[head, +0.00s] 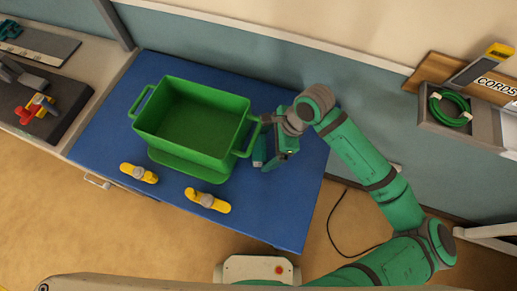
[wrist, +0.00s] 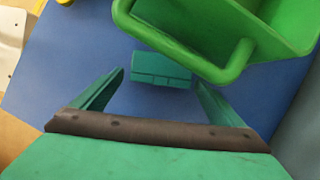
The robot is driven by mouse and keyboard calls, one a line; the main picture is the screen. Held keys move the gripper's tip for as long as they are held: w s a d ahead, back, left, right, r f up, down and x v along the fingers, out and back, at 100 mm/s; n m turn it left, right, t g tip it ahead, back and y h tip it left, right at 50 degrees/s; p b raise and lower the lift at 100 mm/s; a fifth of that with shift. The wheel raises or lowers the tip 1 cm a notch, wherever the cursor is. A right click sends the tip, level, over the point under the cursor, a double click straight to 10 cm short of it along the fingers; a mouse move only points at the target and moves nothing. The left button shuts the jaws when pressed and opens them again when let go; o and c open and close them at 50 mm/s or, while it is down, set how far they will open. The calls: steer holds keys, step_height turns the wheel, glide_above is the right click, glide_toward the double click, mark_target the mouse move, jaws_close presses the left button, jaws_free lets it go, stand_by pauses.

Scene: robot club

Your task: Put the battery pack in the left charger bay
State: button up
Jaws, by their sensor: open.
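A teal block with seams (wrist: 162,70), which may be the battery pack, lies on the blue table under the green crate's handle in the wrist view. The handle passes above its upper right part. My gripper (wrist: 161,80) is open, with one finger on each side of the block and gaps between. In the head view my gripper (head: 267,158) is at the right of the crate, low over the table. There, the block cannot be told apart from my teal fingers. I cannot make out a charger or its left bay in either view.
The green crate (head: 165,126) stands empty on the blue table (head: 285,205), close beside my gripper. Two yellow pieces with grey knobs (head: 138,173) (head: 207,201) lie in front of it. A left bench holds a dark tray (head: 62,110). A cord shelf (head: 480,130) is at right.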

steer(key=shift+a+f, duration=0.1)
steer(key=shift+f, duration=0.25)
steer(key=c, duration=1.5)
steer(key=shift+r, duration=0.1)
steer(key=shift+r, duration=1.6)
steer(key=shift+d+r, duration=0.1)
steer(key=shift+d, duration=0.65)
steer(key=d, duration=1.1)
steer(key=w+d, duration=0.1)
steer(key=d, duration=0.4)
steer(key=shift+d, duration=0.25)
